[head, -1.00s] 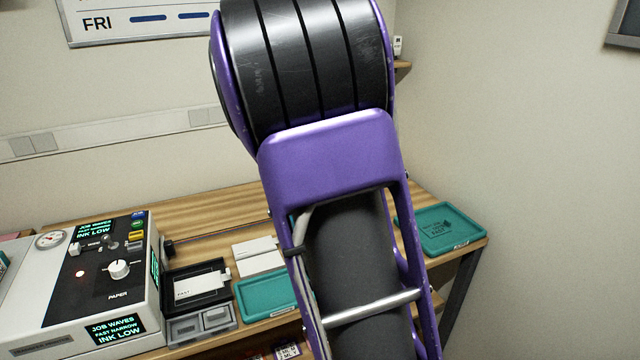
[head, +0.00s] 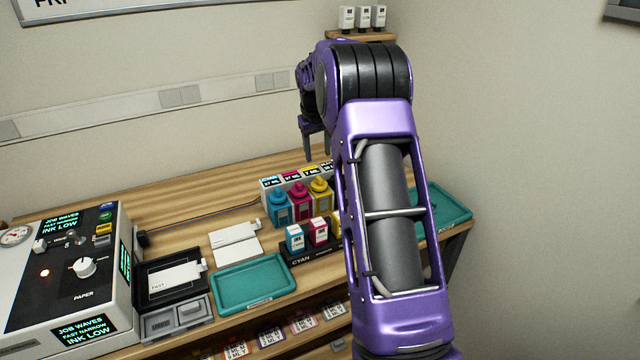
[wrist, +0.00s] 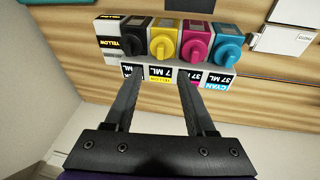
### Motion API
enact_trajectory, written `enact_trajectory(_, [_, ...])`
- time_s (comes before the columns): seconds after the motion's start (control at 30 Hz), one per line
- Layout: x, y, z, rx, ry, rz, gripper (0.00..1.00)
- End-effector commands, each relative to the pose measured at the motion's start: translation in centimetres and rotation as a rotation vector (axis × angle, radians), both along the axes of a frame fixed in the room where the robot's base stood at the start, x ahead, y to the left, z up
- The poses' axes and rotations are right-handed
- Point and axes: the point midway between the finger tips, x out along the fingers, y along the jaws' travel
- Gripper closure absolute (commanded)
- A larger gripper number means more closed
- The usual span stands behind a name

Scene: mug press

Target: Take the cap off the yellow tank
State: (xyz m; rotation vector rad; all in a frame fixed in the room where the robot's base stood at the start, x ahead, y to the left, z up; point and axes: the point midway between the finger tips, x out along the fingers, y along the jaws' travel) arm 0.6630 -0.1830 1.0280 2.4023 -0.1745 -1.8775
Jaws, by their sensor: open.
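The yellow tank (head: 320,193) stands on the table at the right end of the visible tanks, its cap on top. In the wrist view the yellow tank (wrist: 163,28) stands between the black and magenta tanks, and its cap (wrist: 163,47) shows as a yellow knob. My gripper (wrist: 160,76) is open and empty, its fingertips apart over the label strip beside the yellow tank, not touching the cap. In the head view my gripper (head: 316,146) hangs above and behind the tanks. My arm hides part of the row there.
Cyan (head: 280,208) and magenta (head: 300,203) tanks stand close beside the yellow one; a black tank (wrist: 130,32) is on its other side. A teal tray (head: 226,303) lies nearer, a printer (head: 85,265) at left.

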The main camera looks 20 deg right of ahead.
Motion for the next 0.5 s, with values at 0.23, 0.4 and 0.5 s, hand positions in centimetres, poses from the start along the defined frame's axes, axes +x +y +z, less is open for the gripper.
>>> enact_trajectory(0.23, [1.0, -0.6, -4.0, 0.0, 0.001, -0.001, 0.45])
enact_trajectory(0.4, [1.3, -0.7, -5.0, -0.001, -0.001, -0.001, 0.45])
enact_trajectory(0.5, [1.5, -0.8, -6.2, 0.0, 0.001, -0.001, 0.45])
